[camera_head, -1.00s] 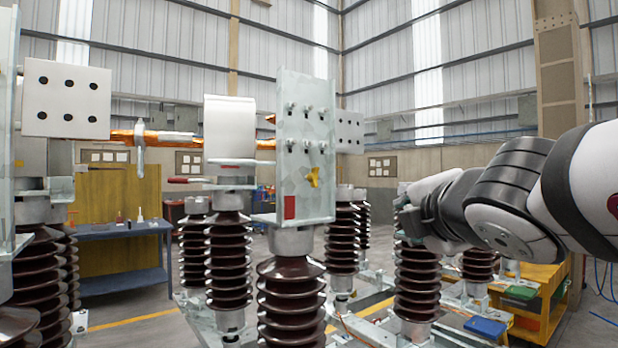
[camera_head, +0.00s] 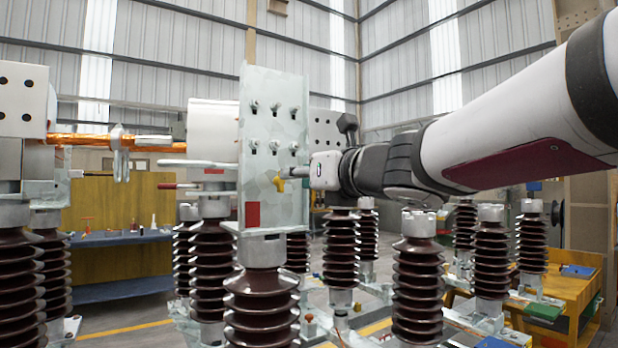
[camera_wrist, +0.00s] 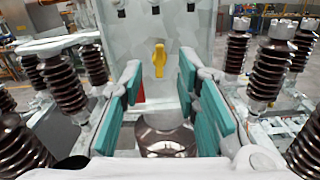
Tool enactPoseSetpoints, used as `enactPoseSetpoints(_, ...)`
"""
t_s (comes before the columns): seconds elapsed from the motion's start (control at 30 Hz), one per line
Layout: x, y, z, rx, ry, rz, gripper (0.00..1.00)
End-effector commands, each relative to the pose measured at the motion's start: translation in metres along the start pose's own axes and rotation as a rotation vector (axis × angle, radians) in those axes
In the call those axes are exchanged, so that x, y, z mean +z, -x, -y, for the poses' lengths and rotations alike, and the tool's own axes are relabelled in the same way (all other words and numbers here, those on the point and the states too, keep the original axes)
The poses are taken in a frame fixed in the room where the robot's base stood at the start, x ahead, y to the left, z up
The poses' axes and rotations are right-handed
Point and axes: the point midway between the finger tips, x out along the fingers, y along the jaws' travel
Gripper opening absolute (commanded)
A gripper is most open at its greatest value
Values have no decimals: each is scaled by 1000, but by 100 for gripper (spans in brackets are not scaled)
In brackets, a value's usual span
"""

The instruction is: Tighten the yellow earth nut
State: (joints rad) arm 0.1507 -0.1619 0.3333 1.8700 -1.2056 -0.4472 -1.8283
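The yellow earth nut (camera_head: 279,183) is a small winged nut on the front face of an upright grey metal plate (camera_head: 262,140). In the wrist view the nut (camera_wrist: 159,61) stands upright, roughly midway between my fingers and beyond their tips. My gripper (camera_head: 300,173) is right of the nut in the head view and points left toward the plate. In the wrist view my gripper (camera_wrist: 160,85) is open, with teal pads on both sides and nothing between them. The head view does not clearly show the gap between fingertips and nut.
Several bolts (camera_head: 274,147) stick out of the plate above the nut. A red patch (camera_head: 252,214) is below it. A brown ribbed insulator (camera_head: 261,305) carries the plate, and more insulators (camera_head: 417,290) stand around. A blue workbench (camera_head: 120,287) is at the left.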

Motion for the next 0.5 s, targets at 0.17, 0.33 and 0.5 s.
enactPoseSetpoints(0.17, -1, -35, 0, 2, -3, -1, 29)
enactPoseSetpoints(0.33, 0, -58, 0, 1, -2, 0, 29)
enactPoseSetpoints(0.5, 0, -70, 0, 1, -1, 0, 29)
